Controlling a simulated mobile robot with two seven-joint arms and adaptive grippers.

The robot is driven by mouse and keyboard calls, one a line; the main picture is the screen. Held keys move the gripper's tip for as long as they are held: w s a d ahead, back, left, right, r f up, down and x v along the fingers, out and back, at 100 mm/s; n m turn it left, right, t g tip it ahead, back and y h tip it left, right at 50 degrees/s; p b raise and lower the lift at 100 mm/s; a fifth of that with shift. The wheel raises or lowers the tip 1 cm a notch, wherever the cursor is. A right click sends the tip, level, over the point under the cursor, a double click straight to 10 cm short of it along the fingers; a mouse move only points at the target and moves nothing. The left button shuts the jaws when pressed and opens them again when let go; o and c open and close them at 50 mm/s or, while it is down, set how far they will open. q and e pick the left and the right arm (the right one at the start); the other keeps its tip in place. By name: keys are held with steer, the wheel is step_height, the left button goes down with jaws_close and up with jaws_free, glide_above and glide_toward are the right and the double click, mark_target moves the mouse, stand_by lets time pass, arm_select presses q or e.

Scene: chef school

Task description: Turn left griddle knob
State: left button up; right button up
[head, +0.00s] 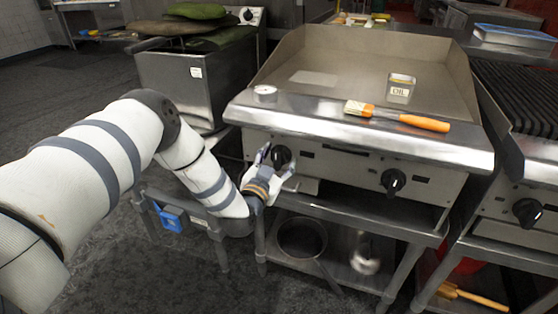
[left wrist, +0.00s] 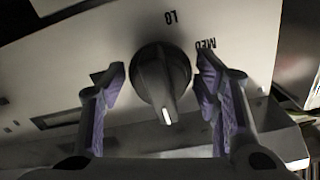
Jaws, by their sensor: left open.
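The left griddle knob (head: 281,156) is black and sits on the left of the griddle's (head: 300,124) steel front panel. My left gripper (head: 276,160) is at this knob, with its fingers open on either side. In the left wrist view the knob (left wrist: 161,80) stands between the two purple-padded fingers of my left gripper (left wrist: 160,100), with a visible gap on both sides. Its white pointer mark faces the bottom of that picture. The labels LO and MED show on the panel beside it. My right gripper is not in view.
A right griddle knob (head: 393,181) is on the same panel. A pan (head: 302,238) rests on the shelf below. A grill with another knob (head: 527,212) stands to the right.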

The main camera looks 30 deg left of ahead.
arm_select(q)
steer(key=c, duration=0.9)
steer(key=shift+o, duration=0.2)
steer(key=n, duration=0.4)
steer(key=shift+n, duration=1.8)
steer(key=o, duration=0.9)
steer(key=shift+c, duration=0.2)
